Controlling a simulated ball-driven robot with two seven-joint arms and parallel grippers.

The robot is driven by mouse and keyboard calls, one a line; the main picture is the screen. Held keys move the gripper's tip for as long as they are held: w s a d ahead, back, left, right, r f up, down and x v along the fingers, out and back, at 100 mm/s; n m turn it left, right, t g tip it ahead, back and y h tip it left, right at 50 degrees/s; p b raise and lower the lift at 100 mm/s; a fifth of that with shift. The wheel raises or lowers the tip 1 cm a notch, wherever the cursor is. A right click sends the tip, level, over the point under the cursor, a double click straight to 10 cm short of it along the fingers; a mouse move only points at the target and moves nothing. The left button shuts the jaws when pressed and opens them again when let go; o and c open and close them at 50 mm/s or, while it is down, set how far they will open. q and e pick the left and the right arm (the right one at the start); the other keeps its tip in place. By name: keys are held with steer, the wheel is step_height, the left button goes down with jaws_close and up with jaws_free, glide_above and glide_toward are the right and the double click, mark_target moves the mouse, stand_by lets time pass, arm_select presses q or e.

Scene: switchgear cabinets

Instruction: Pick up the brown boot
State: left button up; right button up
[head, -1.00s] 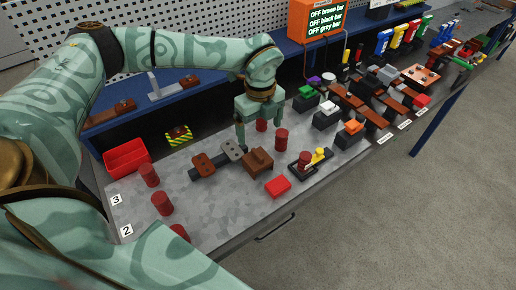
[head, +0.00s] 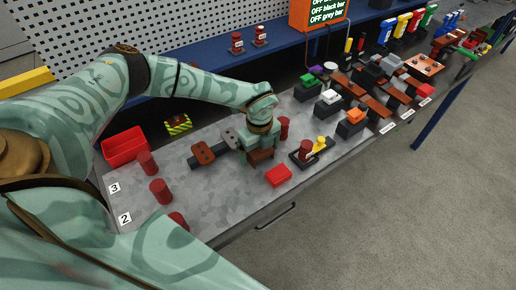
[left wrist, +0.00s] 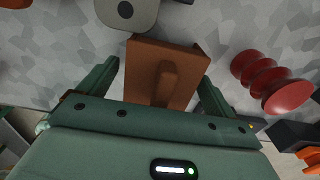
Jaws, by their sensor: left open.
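The brown boot (head: 259,156) is a block with a raised ridge on top, standing on the grey bench top. In the head view my left gripper (head: 261,148) is over it and hides most of it. In the left wrist view the boot (left wrist: 150,62) lies between the two fingers of my open left gripper (left wrist: 160,78). One finger is on each side of it, and I cannot tell whether either touches it. My right gripper is out of view.
A red block (head: 278,176) lies in front.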

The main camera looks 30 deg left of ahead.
arm_select(q)
steer(key=c, duration=1.1)
steer(key=shift+r, duration=0.1)
steer(key=shift+r, duration=0.1)
